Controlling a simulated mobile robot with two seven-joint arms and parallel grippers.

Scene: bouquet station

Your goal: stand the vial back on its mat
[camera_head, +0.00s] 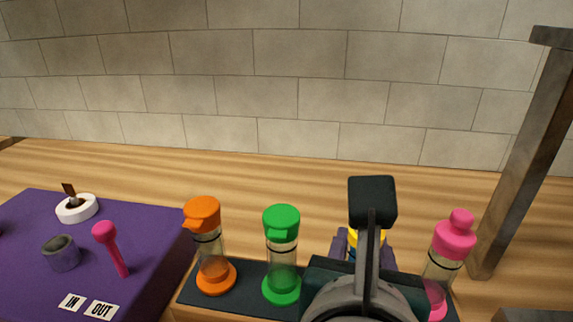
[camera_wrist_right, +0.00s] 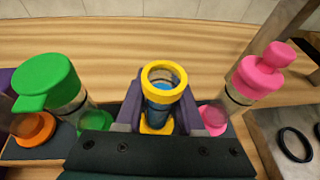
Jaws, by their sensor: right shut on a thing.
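The vial with an open yellow rim (camera_wrist_right: 165,75) and bluish contents stands roughly upright between the purple fingers of my right gripper (camera_wrist_right: 158,112). My right gripper is shut on it. In the head view only a bit of its yellow rim (camera_head: 367,236) shows behind my right wrist, with the gripper (camera_head: 364,256). Its yellow base shows low between the fingers in the wrist view. I cannot tell whether the base touches the dark mat (camera_head: 247,286) on the wooden stand. No separate mat under it is visible. My left gripper is not in view.
A green-capped vial (camera_head: 281,240) and an orange-capped vial (camera_head: 207,245) stand to the left; a pink-stoppered vial (camera_head: 448,250) stands close on the right. A purple cloth (camera_head: 140,225) at left holds a pink pin-like object (camera_head: 110,245), a grey cup (camera_head: 61,253) and a white dish (camera_head: 76,208). A post (camera_head: 525,150) rises at right.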

